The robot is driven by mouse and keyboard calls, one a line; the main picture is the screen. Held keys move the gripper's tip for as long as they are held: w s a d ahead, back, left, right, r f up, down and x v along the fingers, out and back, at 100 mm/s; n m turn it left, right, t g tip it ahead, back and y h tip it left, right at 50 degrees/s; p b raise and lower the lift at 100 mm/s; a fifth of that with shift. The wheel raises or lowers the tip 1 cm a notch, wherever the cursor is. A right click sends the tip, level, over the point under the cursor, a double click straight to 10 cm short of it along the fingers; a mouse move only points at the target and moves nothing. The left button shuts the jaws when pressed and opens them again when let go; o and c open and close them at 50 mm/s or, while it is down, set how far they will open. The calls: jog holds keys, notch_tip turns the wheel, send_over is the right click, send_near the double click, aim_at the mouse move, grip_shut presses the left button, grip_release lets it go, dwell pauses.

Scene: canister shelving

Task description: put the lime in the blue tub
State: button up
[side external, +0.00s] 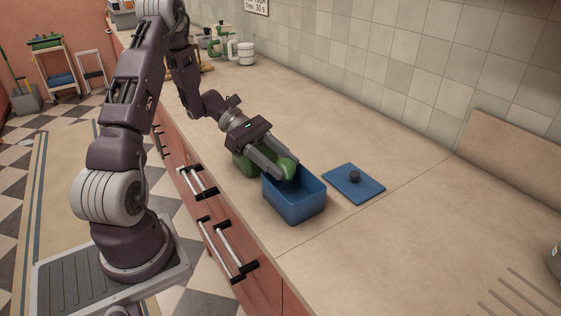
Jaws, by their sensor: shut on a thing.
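The blue tub (294,204) stands open on the counter, its lid off. My gripper (286,170) is over the far left part of the tub's opening, tilted down. It is shut on a green lime (288,165), which shows at the fingertips at about the height of the tub's rim. I cannot tell whether the lime is above the rim or partly inside. The fingers hide part of the lime and the tub's back left rim. The tub's inside floor is mostly hidden.
A blue lid (365,190) with a dark knob lies flat right of the tub. A green object (243,165), partly hidden by my gripper, sits left of the tub. The tiled wall (400,80) bounds the back.

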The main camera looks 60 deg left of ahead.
jog(key=shift+f, duration=0.55)
jog(key=o, duration=1.4)
jog(key=shift+s, duration=0.1)
jog(key=shift+r, duration=0.1)
jog(key=v, duration=0.8)
jog(key=r+v, duration=0.1)
jog(key=v, duration=0.3)
jog(key=shift+d, duration=0.15)
jog(key=s+d+r+m+g+y, duration=0.1)
jog(key=d+r+m+g+y, duration=0.35)
jog(key=d, duration=0.45)
jog(key=s+d+r+m+t+y, duration=0.2)
jog(key=s+d+m+y, duration=0.2)
jog(key=s+m, duration=0.3)
jog(key=s+d+r+m+t+y, duration=0.3)
jog(key=s+d+m, duration=0.4)
jog(key=m, duration=0.3)
jog(key=shift+r+y, duration=0.3)
jog(key=shift+y, duration=0.35)
jog(key=shift+w+d+t, duration=0.1)
jog(key=shift+t, duration=0.15)
